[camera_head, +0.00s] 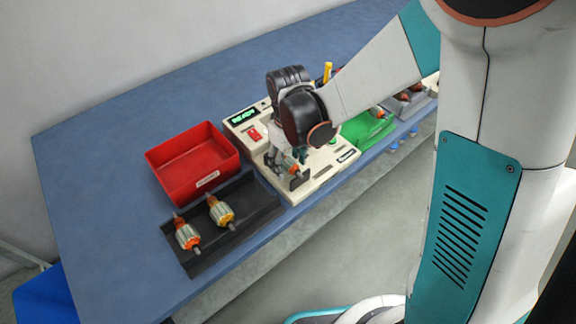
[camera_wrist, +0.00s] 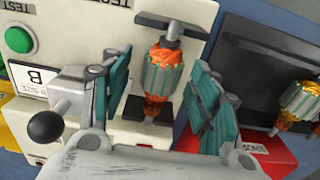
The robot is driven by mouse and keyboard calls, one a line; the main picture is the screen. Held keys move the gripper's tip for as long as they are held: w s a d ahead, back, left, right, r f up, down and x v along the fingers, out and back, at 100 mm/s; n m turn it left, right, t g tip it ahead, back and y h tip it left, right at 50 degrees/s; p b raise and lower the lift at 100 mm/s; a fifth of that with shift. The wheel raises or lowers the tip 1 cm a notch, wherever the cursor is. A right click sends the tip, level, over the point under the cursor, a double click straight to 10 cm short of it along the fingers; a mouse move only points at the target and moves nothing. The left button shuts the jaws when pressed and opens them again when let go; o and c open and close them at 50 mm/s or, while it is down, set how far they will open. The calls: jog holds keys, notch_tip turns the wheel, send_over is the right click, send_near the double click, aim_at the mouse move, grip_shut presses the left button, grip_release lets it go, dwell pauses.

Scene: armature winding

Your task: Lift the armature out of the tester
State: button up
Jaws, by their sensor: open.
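The armature (camera_wrist: 162,72), with orange windings and a grey ribbed core, sits in the tester (camera_head: 330,166), a cream box with a green display. In the wrist view its shaft rests between two dark supports on the tester (camera_wrist: 90,20). My gripper (camera_wrist: 165,95) is open, with one teal-padded finger on each side of the armature. Gaps show between the pads and the core. In the head view my gripper (camera_head: 285,160) is over the tester's front part and partly hides the armature (camera_head: 292,166).
A black tray (camera_head: 262,207) with two more armatures (camera_head: 187,236) lies left of the tester. A red bin (camera_head: 190,165) stands behind the tray. A green tray (camera_head: 370,132) is right of the tester. The blue table (camera_head: 95,210) is clear at left.

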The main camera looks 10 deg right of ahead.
jog(key=shift+r, duration=0.1)
jog(key=shift+c, duration=0.6)
jog(key=c, duration=1.2)
jog(key=shift+r, duration=0.1)
